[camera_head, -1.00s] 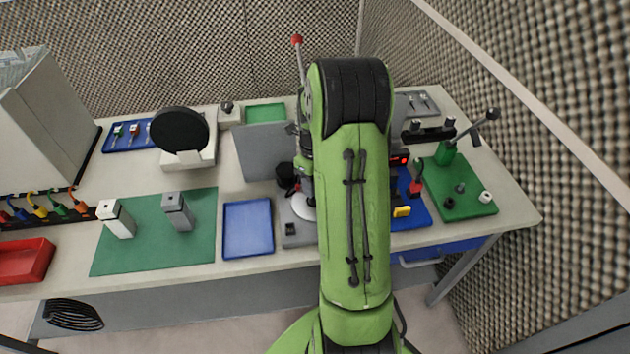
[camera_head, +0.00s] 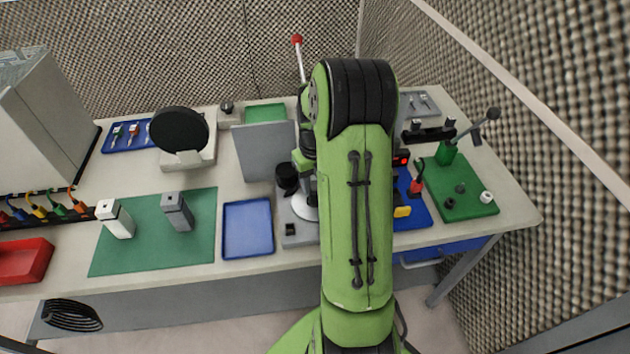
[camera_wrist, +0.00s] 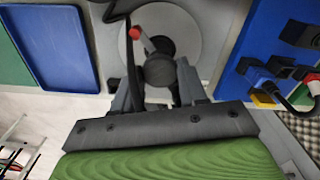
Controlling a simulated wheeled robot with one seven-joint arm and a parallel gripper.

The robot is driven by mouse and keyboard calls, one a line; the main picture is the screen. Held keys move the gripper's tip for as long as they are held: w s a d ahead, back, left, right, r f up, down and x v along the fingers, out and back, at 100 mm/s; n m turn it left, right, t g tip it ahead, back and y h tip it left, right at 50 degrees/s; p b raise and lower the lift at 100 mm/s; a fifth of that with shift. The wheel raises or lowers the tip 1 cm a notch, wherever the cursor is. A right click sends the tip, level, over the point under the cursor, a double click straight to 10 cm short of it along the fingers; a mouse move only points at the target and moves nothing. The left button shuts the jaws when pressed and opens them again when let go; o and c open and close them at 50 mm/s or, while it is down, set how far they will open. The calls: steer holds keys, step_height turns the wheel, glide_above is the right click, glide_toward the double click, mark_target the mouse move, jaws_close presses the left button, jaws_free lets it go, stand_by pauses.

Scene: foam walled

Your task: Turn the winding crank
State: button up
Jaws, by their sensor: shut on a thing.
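The winding crank stands on a grey base plate (camera_head: 296,232) at the bench middle, mostly hidden behind my arm in the head view. Its pale round disc (camera_head: 305,208) shows at the arm's left edge. In the wrist view the disc (camera_wrist: 190,28) has a dark centre, with a red-tipped pin (camera_wrist: 138,32) over it. A dark rounded crank handle (camera_wrist: 159,71) sits between the fingers of my gripper (camera_wrist: 160,88). The gripper is shut on this handle. The handle hides part of the disc, and the fingertips are hidden in the head view.
A blue tray (camera_head: 248,228) lies left of the crank. An upright grey panel (camera_head: 262,152) stands behind it.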

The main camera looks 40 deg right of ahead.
mark_target(315, 185)
steer(key=shift+m, duration=0.6)
stand_by(0.3)
steer(key=o, duration=1)
steer(key=shift+o, duration=0.2)
steer(key=shift+r, duration=0.1)
step_height(315, 185, up, 16)
steer(key=p, duration=0.2)
steer(key=shift+f+p, duration=0.2)
steer(key=shift+p, duration=0.1)
